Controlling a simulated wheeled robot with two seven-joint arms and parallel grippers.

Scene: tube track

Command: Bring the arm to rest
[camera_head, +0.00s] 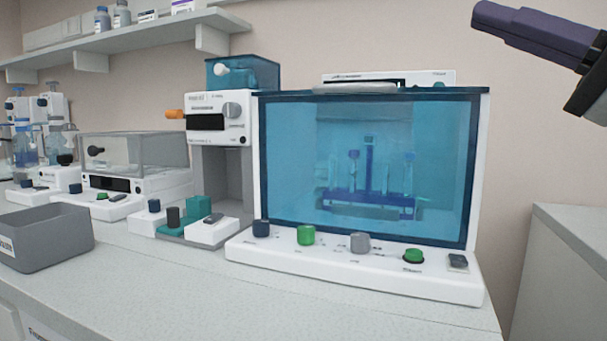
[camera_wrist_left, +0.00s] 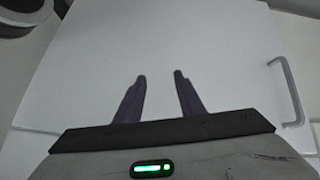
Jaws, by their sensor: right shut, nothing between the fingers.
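My right gripper (camera_head: 482,16) is at the upper right of the head view, raised clear of the bench, to the right of and above the machine with the blue window. Its purple fingers are together with nothing between them. My left gripper (camera_wrist_left: 160,77) shows only in the left wrist view. Its two purple fingers stand apart with nothing between them, in front of a plain white panel (camera_wrist_left: 210,45) with a grey handle (camera_wrist_left: 290,90) at the right.
The blue-windowed machine (camera_head: 290,150) stands on the bench (camera_head: 180,285), with a rack of tubes (camera_head: 370,200) behind its window. A grey bin (camera_head: 45,240) is at the left. A shelf (camera_head: 150,40) runs above. Another counter (camera_head: 570,240) is at the right.

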